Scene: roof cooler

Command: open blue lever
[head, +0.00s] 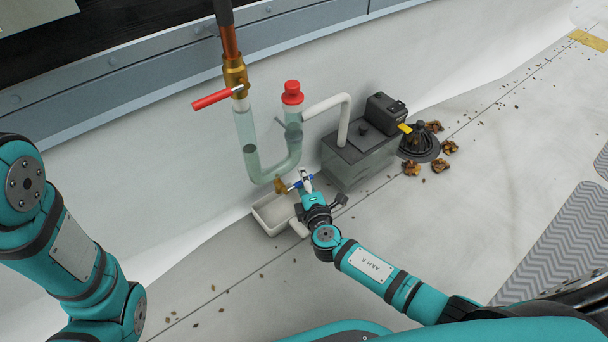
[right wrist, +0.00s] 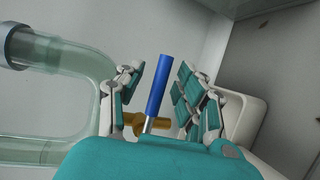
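The blue lever (right wrist: 159,86) stands up from a brass valve (right wrist: 150,122) in the right wrist view. In the head view the lever (head: 301,183) is a small blue bar beside the brass valve (head: 281,186), low on the clear trap pipe, partly hidden by my right gripper (head: 306,183). In the right wrist view my right gripper (right wrist: 160,78) has its fingers apart, one on each side of the lever, with gaps showing. My left arm is at the left of the head view; its gripper is out of frame.
A red lever (head: 216,98) and red cap (head: 292,92) are above on the pipework. A pale tray (head: 273,213) lies below the valve. A clear box (head: 358,160) with a white pipe (head: 344,112) stands to the right. Open floor lies to the front.

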